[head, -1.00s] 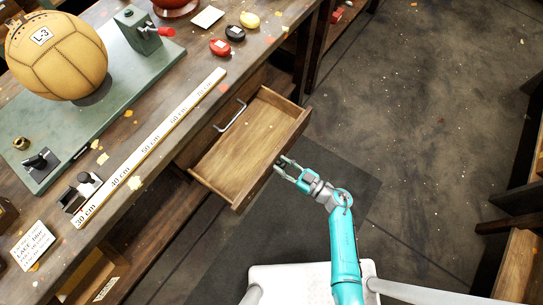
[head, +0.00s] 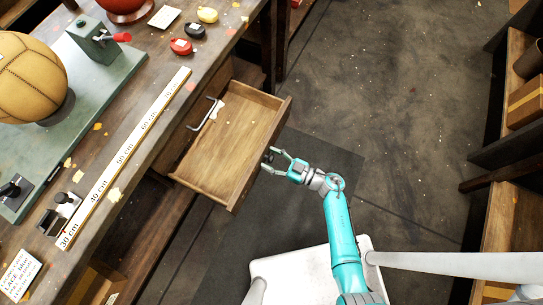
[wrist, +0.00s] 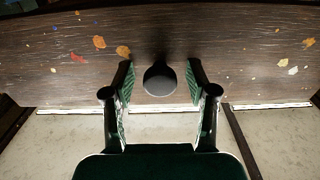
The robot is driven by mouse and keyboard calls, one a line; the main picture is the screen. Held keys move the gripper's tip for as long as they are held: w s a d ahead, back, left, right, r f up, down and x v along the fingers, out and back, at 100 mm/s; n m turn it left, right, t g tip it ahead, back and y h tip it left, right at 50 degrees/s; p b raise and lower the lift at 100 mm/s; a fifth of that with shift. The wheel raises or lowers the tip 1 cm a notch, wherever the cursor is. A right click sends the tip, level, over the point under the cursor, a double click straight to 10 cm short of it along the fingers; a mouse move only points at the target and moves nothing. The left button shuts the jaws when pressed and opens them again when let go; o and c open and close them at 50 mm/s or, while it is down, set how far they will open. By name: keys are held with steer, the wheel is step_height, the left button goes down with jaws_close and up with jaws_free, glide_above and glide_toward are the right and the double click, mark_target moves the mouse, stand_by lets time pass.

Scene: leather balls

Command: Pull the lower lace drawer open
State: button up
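The lower drawer (head: 214,168) stands well out from the bench in the head view, light wood and empty inside. Above it, a bar handle (head: 205,113) sits on another drawer front. My gripper (head: 268,160) is at the outer side of the open drawer's front. In the wrist view a round dark knob (wrist: 160,79) on the dark wood front lies between my two fingers, with a visible gap on each side. The gripper is open. The knob is hidden or too small to make out in the head view.
The bench top (head: 140,128) carries a white ruler (head: 125,155), a green mat (head: 60,135) and a tan ball (head: 28,78). Shelves (head: 510,235) stand at the far right. The floor (head: 400,110) between is clear.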

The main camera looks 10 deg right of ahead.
stand_by(0.3)
steer(key=v, duration=1.2)
stand_by(0.7)
